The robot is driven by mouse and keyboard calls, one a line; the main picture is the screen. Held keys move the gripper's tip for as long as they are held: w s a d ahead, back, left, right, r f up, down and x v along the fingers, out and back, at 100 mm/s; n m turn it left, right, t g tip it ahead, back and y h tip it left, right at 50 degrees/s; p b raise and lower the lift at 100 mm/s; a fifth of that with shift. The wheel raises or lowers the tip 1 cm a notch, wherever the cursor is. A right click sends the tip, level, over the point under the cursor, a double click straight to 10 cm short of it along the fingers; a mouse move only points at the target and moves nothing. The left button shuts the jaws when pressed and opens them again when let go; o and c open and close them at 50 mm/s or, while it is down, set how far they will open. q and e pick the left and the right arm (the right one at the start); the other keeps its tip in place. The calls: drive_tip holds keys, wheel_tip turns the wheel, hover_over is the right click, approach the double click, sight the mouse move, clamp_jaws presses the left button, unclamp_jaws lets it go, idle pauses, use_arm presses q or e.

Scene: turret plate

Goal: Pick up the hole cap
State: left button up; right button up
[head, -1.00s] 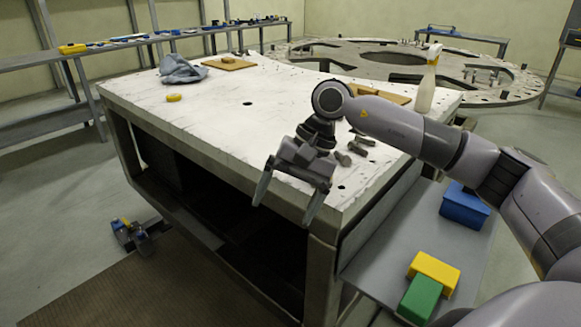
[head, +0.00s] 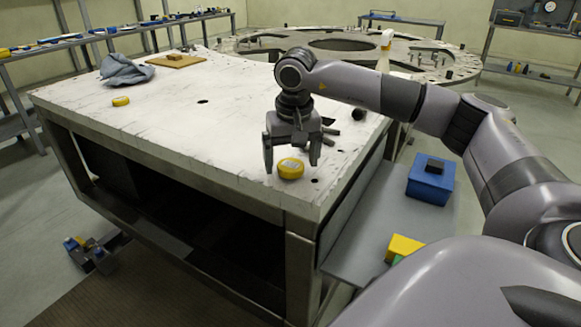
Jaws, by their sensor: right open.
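A round yellow cap (head: 290,169), which looks like the hole cap, is at the near right part of the white worktable top (head: 200,130). My right gripper (head: 291,166) points down over it with its fingers open. In the picture the cap shows between the two fingertips. I cannot tell whether a finger touches it. A second, similar round yellow piece (head: 121,101) lies at the table's left side, away from the gripper. My left gripper is not in view.
A grey-blue cloth (head: 125,70) and a wooden board (head: 176,61) lie at the far left. Dark metal pieces lie just behind my right gripper. A blue box (head: 431,182) and a yellow block (head: 402,247) sit on a lower side shelf (head: 365,225). The middle of the tabletop is mostly clear.

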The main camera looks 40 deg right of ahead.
drive_tip(key=shift+f, duration=0.2)
drive_tip(key=c, duration=1.1)
drive_tip(key=shift+r, duration=0.1)
drive_tip(key=shift+c, duration=0.2)
